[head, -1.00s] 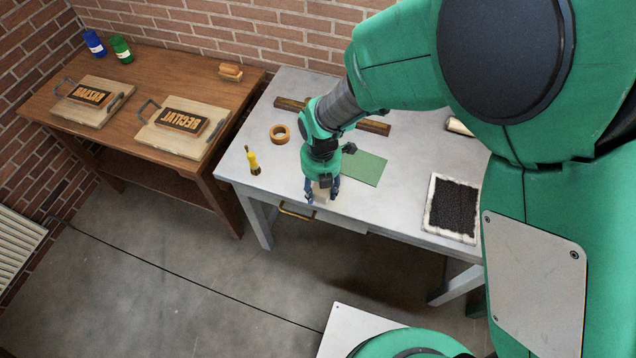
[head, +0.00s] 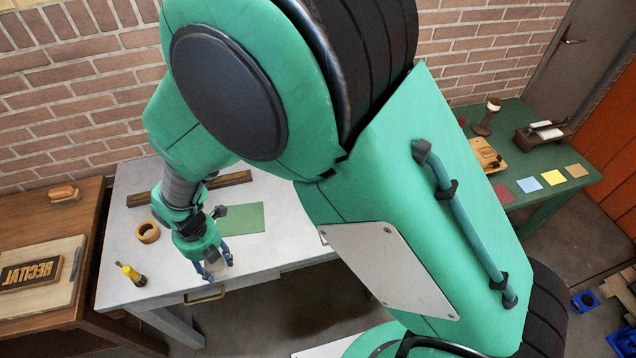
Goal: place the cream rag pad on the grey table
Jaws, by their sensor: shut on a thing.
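My gripper (head: 215,271) is shut on a small cream pad (head: 214,267), which I take to be the cream rag pad. It is at the front edge of the grey table (head: 150,205). The fingers cover part of the pad, and I cannot tell whether it touches the tabletop. The grey table's right part is hidden behind my arm.
On the grey table are a green mat (head: 242,218), a tape roll (head: 147,232), a yellow-handled tool (head: 131,274) and a long wooden bar (head: 227,180). A wooden table (head: 60,218) stands at left. A green table (head: 545,190) with coloured squares stands at right.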

